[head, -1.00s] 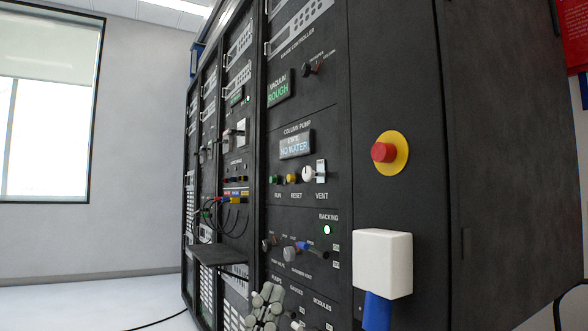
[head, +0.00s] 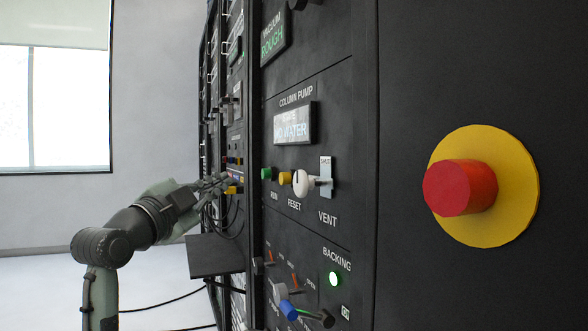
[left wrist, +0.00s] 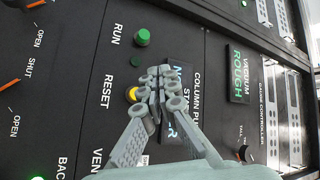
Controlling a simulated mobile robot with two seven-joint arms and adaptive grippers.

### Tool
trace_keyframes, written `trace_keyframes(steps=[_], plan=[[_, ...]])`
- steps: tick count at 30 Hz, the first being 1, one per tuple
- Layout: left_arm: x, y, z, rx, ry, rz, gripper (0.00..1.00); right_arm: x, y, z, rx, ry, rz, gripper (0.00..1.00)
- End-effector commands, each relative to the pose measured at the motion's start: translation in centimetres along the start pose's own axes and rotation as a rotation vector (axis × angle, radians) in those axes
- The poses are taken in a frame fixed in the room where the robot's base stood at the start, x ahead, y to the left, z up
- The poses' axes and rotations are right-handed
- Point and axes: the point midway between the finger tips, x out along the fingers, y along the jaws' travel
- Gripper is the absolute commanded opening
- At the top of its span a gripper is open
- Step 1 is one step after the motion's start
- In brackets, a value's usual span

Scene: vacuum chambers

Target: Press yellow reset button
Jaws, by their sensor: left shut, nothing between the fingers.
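The yellow reset button (head: 285,178) is on the black column pump panel, above the RESET label, between the green RUN button (head: 267,173) and the white VENT knob (head: 302,184). My left gripper (head: 222,181) comes in from the left with its fingers shut and empty, left of the buttons in the head view. I cannot tell whether the fingers touch the panel.
A large red emergency button (head: 461,187) on a yellow disc stands out at the right. A dark shelf (head: 216,256) juts from the rack below my left arm, with cables hanging near it. Open floor lies at the left.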

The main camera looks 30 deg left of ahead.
Motion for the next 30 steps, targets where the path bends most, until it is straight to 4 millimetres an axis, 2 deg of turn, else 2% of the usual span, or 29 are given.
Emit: trace_keyframes(steps=[2,14,24,30], plan=[[-0.1,-0.1,0.0,0.005,-0.002,0.005,0.00,0.0,0.1,0.5,0.001,-0.017,0.001,0.40],[0.3,0.3,-0.2,0.001,-0.002,0.006,0.00,0.1,0.0,0.4,0.001,-0.015,0.000,0.40],[3.4,2.5,-2.5,-0.002,0.001,0.007,0.00,1.2,-0.2,0.8,0.002,-0.021,-0.008,0.40],[5.1,3.7,-3.6,0.002,-0.003,0.008,0.00,1.1,-0.3,0.5,0.003,-0.009,-0.011,0.40]])
